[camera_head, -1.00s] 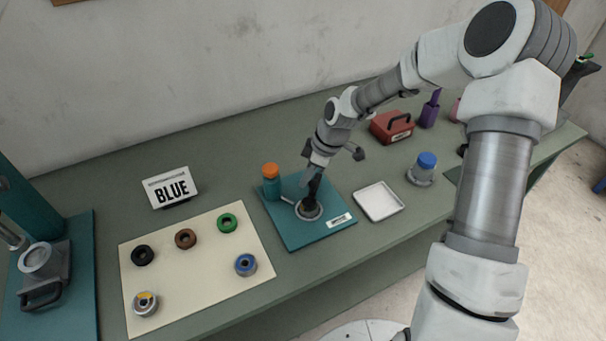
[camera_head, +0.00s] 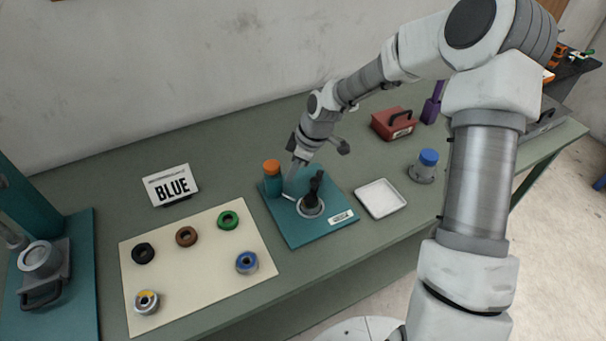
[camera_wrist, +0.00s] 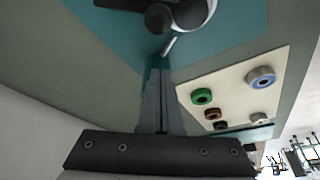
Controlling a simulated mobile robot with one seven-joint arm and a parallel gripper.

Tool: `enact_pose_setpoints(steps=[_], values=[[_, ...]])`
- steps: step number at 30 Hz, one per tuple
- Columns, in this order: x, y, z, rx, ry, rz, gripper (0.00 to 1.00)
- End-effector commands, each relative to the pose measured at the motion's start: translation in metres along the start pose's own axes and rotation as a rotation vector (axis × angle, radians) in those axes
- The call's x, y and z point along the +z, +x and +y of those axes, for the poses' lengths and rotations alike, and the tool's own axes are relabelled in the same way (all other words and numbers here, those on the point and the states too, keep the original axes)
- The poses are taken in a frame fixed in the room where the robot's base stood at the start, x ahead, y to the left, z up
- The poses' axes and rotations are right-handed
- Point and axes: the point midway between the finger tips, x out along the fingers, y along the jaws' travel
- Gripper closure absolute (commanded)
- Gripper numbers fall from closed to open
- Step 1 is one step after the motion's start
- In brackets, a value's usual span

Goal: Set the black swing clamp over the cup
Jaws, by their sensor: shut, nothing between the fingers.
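The black swing clamp (camera_head: 316,187) stands on the teal board (camera_head: 335,200) and overlaps the pale-rimmed cup (camera_head: 311,209) in the head view. In the wrist view the clamp's dark rounded end (camera_wrist: 158,18) lies by the cup's light rim (camera_wrist: 212,12); whether it sits fully over the cup I cannot tell. My gripper (camera_head: 287,193) is shut and empty, low over the board left of the clamp and apart from it. Its closed fingertips (camera_wrist: 158,72) show in the wrist view, below a thin silver rod (camera_wrist: 170,46).
A white tray (camera_head: 381,199) and a blue-capped container (camera_head: 424,167) are to the right.

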Motion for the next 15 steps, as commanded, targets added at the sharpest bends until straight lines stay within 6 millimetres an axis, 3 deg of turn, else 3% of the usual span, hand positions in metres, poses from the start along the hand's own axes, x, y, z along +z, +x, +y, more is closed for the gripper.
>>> enact_pose_setpoints(steps=[1, 6, 15], values=[[0.002, -0.016, 0.003, 0.008, 0.004, 0.0, 1.0], [0.003, -0.056, 0.004, 0.007, 0.004, 0.0, 1.0], [0.002, -0.096, 0.004, 0.003, 0.003, 0.0, 1.0]])
